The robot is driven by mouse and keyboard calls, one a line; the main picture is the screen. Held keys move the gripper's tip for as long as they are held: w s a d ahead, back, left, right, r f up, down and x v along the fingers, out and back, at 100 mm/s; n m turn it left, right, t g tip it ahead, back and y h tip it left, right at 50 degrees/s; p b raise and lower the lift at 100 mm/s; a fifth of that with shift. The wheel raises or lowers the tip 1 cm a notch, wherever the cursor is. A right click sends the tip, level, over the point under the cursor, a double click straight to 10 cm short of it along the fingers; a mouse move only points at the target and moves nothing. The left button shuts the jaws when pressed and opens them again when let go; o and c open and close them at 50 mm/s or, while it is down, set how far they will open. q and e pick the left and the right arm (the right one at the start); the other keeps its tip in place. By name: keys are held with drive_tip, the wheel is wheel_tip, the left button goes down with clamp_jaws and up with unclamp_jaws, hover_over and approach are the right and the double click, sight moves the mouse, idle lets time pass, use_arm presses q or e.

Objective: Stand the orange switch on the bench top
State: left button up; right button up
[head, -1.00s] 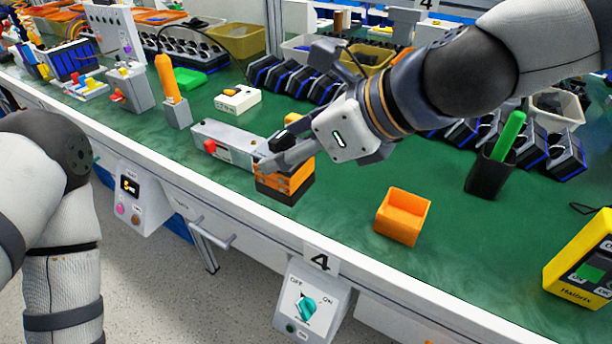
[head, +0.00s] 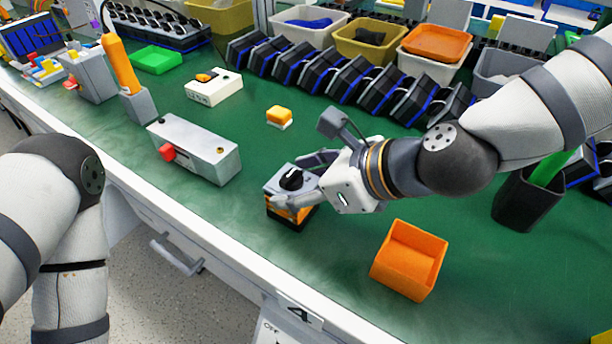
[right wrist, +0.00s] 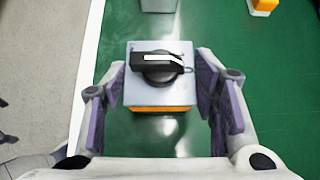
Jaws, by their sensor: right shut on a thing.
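The orange switch (head: 281,213) has a grey top plate with a black rotary knob (head: 291,179) and a dark lower part. My right gripper (head: 302,188) is shut on it from the right. The knob faces up and the switch looks about upright, at or just above the green bench top (head: 230,225); I cannot tell whether it touches. In the right wrist view the switch's grey plate (right wrist: 137,93) sits between the two fingers (right wrist: 160,100), with an orange edge below. My left arm shows at left, but its gripper is out of view.
A grey box with a red button (head: 205,150) lies left of the switch, and an orange open bin (head: 425,240) stands to its right. A small orange-and-white block (head: 279,116) is behind it. The bench's white front edge (head: 215,268) is near. Green surface is free around the switch.

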drive_tip(key=shift+s+r, duration=0.1)
drive_tip(key=o, duration=1.2)
drive_tip(key=shift+o, duration=0.4)
